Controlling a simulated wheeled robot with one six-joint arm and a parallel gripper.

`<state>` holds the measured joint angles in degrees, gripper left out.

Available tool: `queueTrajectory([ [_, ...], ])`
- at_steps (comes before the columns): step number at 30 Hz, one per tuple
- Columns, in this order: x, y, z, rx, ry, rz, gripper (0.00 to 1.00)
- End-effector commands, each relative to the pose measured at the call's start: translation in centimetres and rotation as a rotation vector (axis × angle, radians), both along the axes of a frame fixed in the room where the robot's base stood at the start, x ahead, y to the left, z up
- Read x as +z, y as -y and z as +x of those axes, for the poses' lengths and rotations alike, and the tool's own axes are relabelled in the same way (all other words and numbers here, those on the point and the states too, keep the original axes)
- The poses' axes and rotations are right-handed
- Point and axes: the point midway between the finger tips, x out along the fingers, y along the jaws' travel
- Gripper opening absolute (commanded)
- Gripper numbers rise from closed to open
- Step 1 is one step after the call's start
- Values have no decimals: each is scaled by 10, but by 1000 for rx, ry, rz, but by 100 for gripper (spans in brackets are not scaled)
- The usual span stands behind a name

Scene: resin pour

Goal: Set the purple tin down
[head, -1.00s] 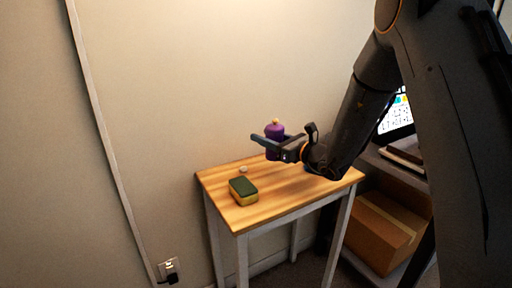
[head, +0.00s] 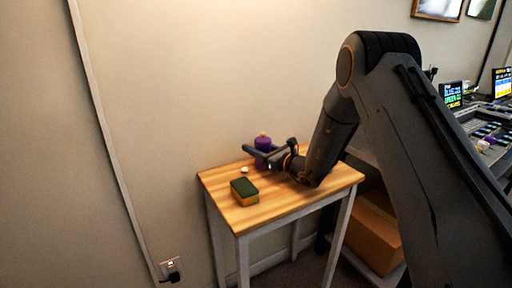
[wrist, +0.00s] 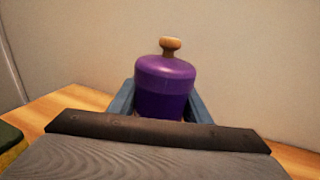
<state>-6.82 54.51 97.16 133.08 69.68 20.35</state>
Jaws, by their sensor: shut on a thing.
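The purple tin (head: 263,144) has a rounded lid with a tan knob and stands upright between the fingers of my gripper (head: 258,154). In the wrist view the purple tin (wrist: 164,85) sits between two blue-grey fingers, and my gripper (wrist: 162,108) is shut on it. The tin is at the back of the small wooden table (head: 285,197), near the wall. Its base is hidden by my gripper, so I cannot tell whether it touches the table top.
A small white object (head: 244,170) lies near the left back edge. The front middle of the table is clear. A cardboard box (head: 368,238) is on a low shelf to the right.

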Motion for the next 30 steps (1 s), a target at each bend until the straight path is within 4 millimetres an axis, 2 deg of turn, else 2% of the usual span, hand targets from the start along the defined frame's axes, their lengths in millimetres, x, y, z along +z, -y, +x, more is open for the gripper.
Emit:
queueTrajectory([
  [11,-3,-1,1,0,2,1,20],
  [12,-3,-1,1,0,1,0,47],
  [15,-3,-1,1,0,2,1,63],
  [26,1,-1,1,0,3,0,63],
  [30,-1,13,-9,-2,1,1,63],
])
